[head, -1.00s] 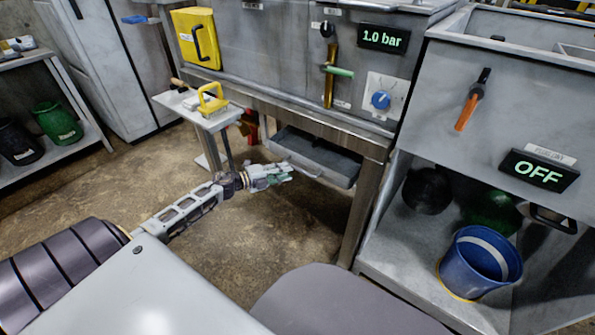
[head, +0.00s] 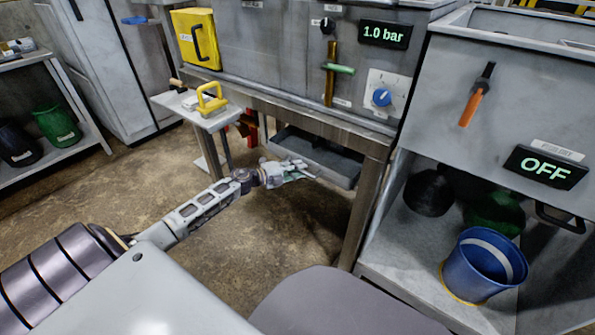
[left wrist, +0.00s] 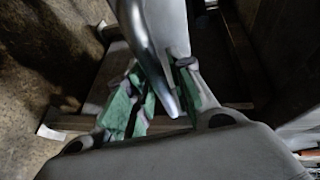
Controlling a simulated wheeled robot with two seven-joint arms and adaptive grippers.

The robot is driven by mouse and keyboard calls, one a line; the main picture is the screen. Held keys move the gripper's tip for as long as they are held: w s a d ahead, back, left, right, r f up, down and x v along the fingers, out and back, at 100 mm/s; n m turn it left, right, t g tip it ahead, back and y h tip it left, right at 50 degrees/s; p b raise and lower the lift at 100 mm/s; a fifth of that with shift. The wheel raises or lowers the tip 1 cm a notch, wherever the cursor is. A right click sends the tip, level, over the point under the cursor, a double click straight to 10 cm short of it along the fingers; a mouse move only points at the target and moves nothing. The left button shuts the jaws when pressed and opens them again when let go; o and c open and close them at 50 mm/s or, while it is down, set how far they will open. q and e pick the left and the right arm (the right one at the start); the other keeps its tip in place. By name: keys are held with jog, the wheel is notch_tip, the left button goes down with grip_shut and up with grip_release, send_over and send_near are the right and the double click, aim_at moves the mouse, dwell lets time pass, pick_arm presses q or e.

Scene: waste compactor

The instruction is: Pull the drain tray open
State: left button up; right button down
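The drain tray (head: 318,158) is a dark grey, shallow tray under the steel machine, below the pressure readout. Its pale bar handle (head: 309,173) is at its front, partly covered by my gripper. My left gripper (head: 295,173) reaches it from the left, low above the floor. In the left wrist view, the metal bar (left wrist: 158,60) runs between the two green-padded fingers (left wrist: 168,98). The pads lie close against it on both sides, and the gripper looks shut on it. My right gripper is not in view.
A small side table (head: 190,108) with a yellow-handled item stands left of the tray. A machine leg (head: 366,210) is just right of it. A blue bucket (head: 478,268) sits on the low right shelf. The floor before the tray is clear.

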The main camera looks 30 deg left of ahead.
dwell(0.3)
pick_arm(q)
grip_shut()
jog(key=shift+s, duration=0.1)
